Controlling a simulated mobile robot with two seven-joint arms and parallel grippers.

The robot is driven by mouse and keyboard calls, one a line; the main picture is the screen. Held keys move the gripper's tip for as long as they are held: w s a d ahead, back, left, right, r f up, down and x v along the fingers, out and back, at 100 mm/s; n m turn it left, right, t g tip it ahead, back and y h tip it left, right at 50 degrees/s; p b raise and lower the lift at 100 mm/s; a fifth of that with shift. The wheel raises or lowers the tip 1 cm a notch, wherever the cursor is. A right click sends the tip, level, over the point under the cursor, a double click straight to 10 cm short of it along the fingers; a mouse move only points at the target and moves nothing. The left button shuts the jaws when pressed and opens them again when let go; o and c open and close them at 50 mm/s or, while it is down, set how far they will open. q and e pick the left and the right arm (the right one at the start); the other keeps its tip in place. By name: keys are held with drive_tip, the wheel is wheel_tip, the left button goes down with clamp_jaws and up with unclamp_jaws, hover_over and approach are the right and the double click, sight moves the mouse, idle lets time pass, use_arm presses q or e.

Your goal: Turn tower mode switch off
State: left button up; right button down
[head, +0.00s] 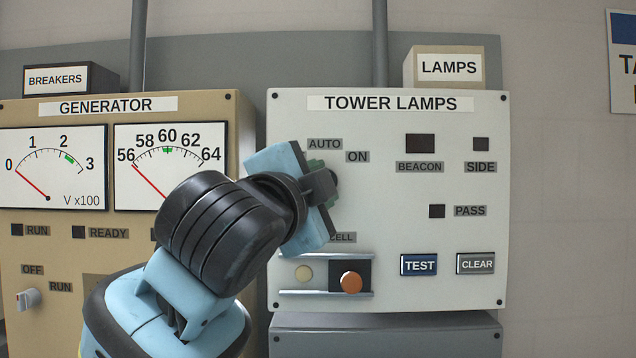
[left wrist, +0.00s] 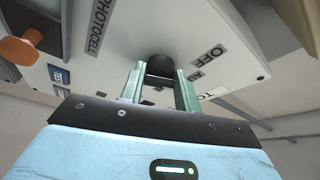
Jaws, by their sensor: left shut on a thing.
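The tower mode switch is a dark round knob (left wrist: 160,67) on the white TOWER LAMPS panel (head: 392,128). In the left wrist view it sits between the green fingers of my left gripper (left wrist: 160,80), which is shut on it. In the head view my left gripper (head: 320,178) is against the panel below the AUTO label (head: 324,144) and ON label (head: 357,157). The gripper hides most of the knob, so I cannot tell where it points. The OFF label (left wrist: 208,56) shows beside the knob in the left wrist view. My right gripper is not in view.
Below my left gripper is an orange knob (head: 350,282) in a sliding photocell cover. TEST (head: 419,265) and CLEAR (head: 475,264) buttons are at the panel's lower right. The tan GENERATOR panel (head: 215,105) stands to the left. The panel's right half is unobstructed.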

use_arm(q)
drive_tip(key=n+t, duration=0.1)
drive_tip(key=n, duration=0.2)
drive_tip(key=n+t+y, duration=0.1)
drive_tip(key=n, duration=0.2)
drive_tip(key=shift+d+f, duration=0.15)
drive_tip(key=shift+n, duration=0.3)
drive_tip(key=o, duration=1)
drive_tip(key=shift+c, duration=0.2)
drive_tip(key=shift+s, duration=0.1)
drive_tip(key=v, duration=0.7)
drive_tip(key=shift+s+f, duration=0.2)
drive_tip(key=shift+s, duration=0.15)
